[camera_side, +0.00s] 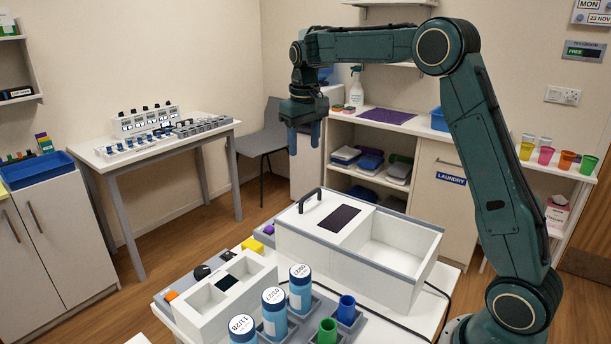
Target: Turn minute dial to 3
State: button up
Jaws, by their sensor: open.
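A black round knob (202,272) sits on a grey strip at the left edge of the white table, behind a white compartment box. A second small dark round part (227,255) is just right of it. I cannot tell which of them is the minute dial, and no numbers or pointer can be read. My gripper (304,143) hangs fingers-down, open and empty, high above the table and well up and right of the knobs. Nothing is between its fingers.
A large white box (413,280) with a black handle stands behind the white compartment box (262,273). Labelled blue bottles (300,290), a blue cup (346,310) and a green cup (327,331) stand in front. A yellow block (252,244) is near the knobs.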

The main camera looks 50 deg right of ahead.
jog(key=s+a+r, duration=0.2)
jog(key=s+a, duration=0.1)
jog(key=s, duration=0.2)
jog(key=s+a+r+n+t, duration=0.1)
jog(key=s+a+r, duration=0.2)
jog(key=s, duration=0.2)
jog(key=shift+r+t, duration=0.25)
jog(key=shift+t, duration=0.05)
dwell(0.4)
jog(key=s+a+f+t, duration=0.1)
jog(key=s+a, duration=0.1)
jog(key=s, duration=0.5)
jog(key=s+a+f+n+t, duration=0.1)
jog(key=s+a+f, duration=0.1)
jog(key=s, duration=0.5)
jog(key=s+a+f+n+t, duration=0.1)
jog(key=s+a+f, duration=0.1)
jog(key=s, duration=0.6)
jog(key=shift+a+f+y, duration=0.2)
jog(key=shift+a+y, duration=0.2)
jog(key=shift+a, duration=0.5)
